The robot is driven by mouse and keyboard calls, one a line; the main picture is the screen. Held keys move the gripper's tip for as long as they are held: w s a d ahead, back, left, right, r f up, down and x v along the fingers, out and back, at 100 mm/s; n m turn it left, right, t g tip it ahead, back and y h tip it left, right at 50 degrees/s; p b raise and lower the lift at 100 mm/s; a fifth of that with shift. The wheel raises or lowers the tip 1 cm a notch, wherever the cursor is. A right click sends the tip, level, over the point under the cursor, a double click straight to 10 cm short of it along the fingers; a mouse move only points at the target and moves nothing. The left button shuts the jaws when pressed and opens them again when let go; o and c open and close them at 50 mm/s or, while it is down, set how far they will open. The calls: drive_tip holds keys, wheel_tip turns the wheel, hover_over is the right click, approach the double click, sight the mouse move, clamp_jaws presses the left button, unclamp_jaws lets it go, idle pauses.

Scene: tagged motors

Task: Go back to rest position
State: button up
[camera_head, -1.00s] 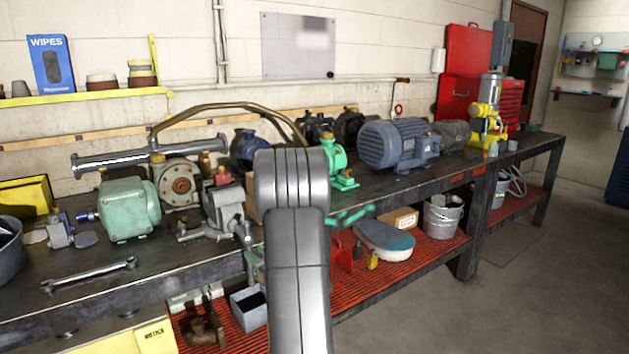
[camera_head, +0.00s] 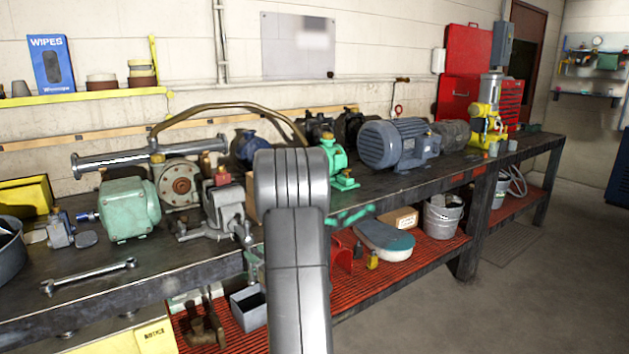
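My grey arm rises from the bottom middle of the view and stands in front of the workbench (camera_head: 120,285). Its gripper end does not show, so I cannot see its fingers or whether it holds anything. Motors stand on the bench: a pale green motor (camera_head: 129,209) at the left, a large blue-grey motor (camera_head: 392,145) right of the middle, and a small bright green unit (camera_head: 338,165) just right of my arm. My arm hides a part of the bench behind it. I cannot make out any tags on the motors.
A wrench (camera_head: 90,277) lies near the bench's front edge. A vise (camera_head: 220,210) stands left of my arm. A metal bucket (camera_head: 442,216) sits on the red lower shelf (camera_head: 400,270). The floor (camera_head: 500,310) at the right is clear.

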sight(248, 247)
drive_tip(key=p+x, duration=0.1)
drive_tip(key=x, duration=0.4)
drive_tip(key=shift+r, duration=0.2)
drive_tip(key=m+p, duration=0.1)
drive_tip(key=p, duration=0.1)
drive_tip(key=m+p, duration=0.1)
drive_tip(key=p, duration=0.1)
drive_tip(key=shift+s+r+p, duration=0.1)
drive_tip(key=shift+s+p, duration=0.15)
drive_tip(key=shift+p, duration=0.05)
